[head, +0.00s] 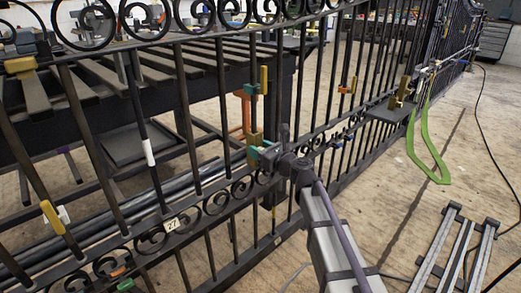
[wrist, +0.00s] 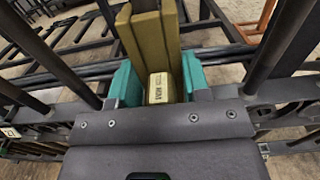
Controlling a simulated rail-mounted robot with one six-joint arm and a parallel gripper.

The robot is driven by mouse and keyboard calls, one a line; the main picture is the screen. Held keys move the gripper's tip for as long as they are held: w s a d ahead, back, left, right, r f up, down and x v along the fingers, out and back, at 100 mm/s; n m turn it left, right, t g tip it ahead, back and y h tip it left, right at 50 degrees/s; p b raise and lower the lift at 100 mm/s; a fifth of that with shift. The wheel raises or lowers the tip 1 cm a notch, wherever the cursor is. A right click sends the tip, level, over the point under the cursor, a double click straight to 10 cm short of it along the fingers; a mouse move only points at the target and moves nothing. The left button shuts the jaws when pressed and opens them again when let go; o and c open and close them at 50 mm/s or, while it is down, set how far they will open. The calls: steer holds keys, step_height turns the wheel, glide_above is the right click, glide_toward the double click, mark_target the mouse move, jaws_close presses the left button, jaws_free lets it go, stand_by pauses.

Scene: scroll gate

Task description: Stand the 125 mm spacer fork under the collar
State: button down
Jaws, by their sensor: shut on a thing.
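My gripper (head: 262,153) is at the gate's upright bars, just above the lower scroll band, with its teal fingers shut on the spacer fork (head: 255,139). In the wrist view the olive-brass fork (wrist: 133,35) stands upright between the two teal fingers. A pale label on its near face is too small to read surely. Above the fork in the head view, a small teal piece (head: 250,89) with a yellow block (head: 264,79) sits on the bars. I cannot tell which part is the collar, or whether the fork touches it. The fork's lower end is hidden by my gripper.
The gate's bars stand close on both sides of my gripper. A dark slatted bench (head: 120,80) is behind the gate. A brass clamp (head: 402,92) and a green loop (head: 425,145) are to the right. A slatted rack (head: 455,250) lies on the floor at lower right.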

steer(key=shift+a+f, duration=0.1)
steer(key=shift+a, duration=0.2)
steer(key=c, duration=1)
jaws_free()
steer(key=shift+o, duration=0.8)
steer(key=shift+a+f, duration=0.15)
steer(key=shift+a, duration=0.05)
steer(key=o, duration=0.4)
steer(key=shift+d, duration=0.15)
steer(key=shift+c, duration=0.2)
steer(key=shift+d, duration=0.15)
steer(key=v, duration=1)
steer(key=shift+s+d, duration=0.2)
steer(key=shift+d, duration=0.05)
steer(key=shift+n, duration=0.3)
